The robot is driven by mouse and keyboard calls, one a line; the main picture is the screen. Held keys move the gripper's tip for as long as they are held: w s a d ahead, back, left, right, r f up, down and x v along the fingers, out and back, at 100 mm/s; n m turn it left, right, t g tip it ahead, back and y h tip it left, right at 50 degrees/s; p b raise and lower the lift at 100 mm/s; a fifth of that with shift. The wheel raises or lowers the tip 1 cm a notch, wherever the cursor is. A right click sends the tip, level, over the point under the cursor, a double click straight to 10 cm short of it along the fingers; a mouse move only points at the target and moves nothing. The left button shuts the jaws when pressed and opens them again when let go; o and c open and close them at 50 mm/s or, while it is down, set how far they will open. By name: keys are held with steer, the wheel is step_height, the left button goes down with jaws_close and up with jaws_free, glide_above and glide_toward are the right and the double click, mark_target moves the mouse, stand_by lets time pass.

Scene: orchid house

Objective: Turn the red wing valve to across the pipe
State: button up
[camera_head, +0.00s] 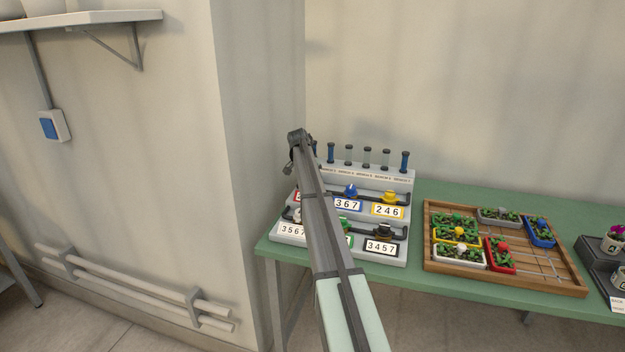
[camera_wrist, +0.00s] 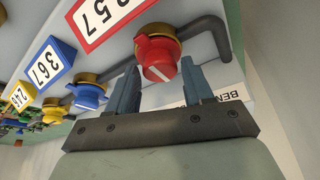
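The red wing valve (camera_wrist: 160,58) sits on a brass-coloured base on the grey pipe (camera_wrist: 208,28) in the wrist view. A red-framed number card (camera_wrist: 103,14) is beside it. My gripper (camera_wrist: 160,68) is open, with one finger on each side of the red valve. The fingertips are close to it, and I cannot tell whether they touch it. A pale line shows on the valve's near face; the angle of its wing to the pipe is hard to tell. In the head view my arm hides the red valve and my gripper.
A blue valve (camera_head: 351,190) and a yellow valve (camera_head: 389,196) are on the same pipe. More valves with cards are on the lower step of the white stand (camera_head: 398,178). A wooden tray (camera_head: 565,284) of planters is to the right on the green table (camera_head: 428,191).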

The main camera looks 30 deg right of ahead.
steer(key=shift+o, duration=1.2)
steer(key=v, duration=1.3)
steer(key=shift+r, duration=0.35)
steer(key=shift+a, duration=0.2)
